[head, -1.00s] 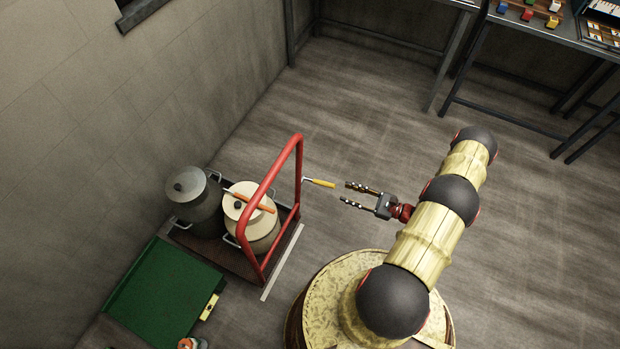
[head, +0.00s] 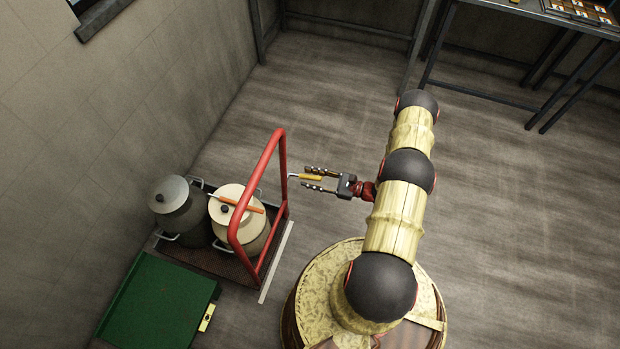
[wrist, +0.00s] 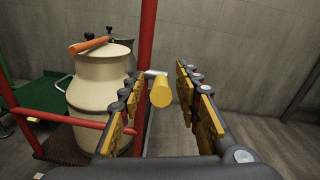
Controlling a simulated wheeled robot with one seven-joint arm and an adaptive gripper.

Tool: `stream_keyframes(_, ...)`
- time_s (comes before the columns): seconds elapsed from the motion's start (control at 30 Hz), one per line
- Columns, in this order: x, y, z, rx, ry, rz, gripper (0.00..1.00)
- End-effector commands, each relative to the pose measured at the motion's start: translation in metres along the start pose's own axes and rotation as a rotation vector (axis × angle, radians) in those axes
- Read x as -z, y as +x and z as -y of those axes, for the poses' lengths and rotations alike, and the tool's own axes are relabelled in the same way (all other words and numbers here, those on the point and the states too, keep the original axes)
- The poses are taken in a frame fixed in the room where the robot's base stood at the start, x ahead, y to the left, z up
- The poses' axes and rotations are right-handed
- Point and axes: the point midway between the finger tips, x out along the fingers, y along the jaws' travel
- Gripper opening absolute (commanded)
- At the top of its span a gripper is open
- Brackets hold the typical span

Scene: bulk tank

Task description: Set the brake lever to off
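The brake lever is a yellow grip on a short metal arm, sticking out to the right from the red frame (head: 279,160) of the cart. In the head view the yellow grip (head: 312,177) lies between the fingers of my gripper (head: 308,178). In the wrist view I see the grip (wrist: 161,93) nearly end-on, between the two yellow-padded fingers (wrist: 157,88), with visible gaps on both sides. My gripper is open and does not appear to hold the lever. No off marking is readable.
The cart's deck (head: 215,262) carries a cream can (head: 255,232) and a grey can (head: 182,222). An orange-handled tool (head: 240,203) lies on the cream can's lid. A green platform (head: 150,305) sits in front. Floor to the right and behind is clear, up to a table (head: 480,45).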

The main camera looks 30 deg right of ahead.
Motion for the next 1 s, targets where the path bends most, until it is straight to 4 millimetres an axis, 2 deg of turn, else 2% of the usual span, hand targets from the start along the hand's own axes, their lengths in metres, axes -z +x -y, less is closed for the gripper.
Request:
stream_keyframes(0.2, -0.0004, 0.0003, 0.0004, 0.000, -0.001, 0.000, 0.33)
stream_keyframes(0.77, -0.0002, 0.0002, -0.0001, 0.000, 0.000, 0.000, 0.01)
stream_keyframes(1.0, -0.0001, 0.0002, -0.0007, -0.001, 0.001, 0.000, 0.00)
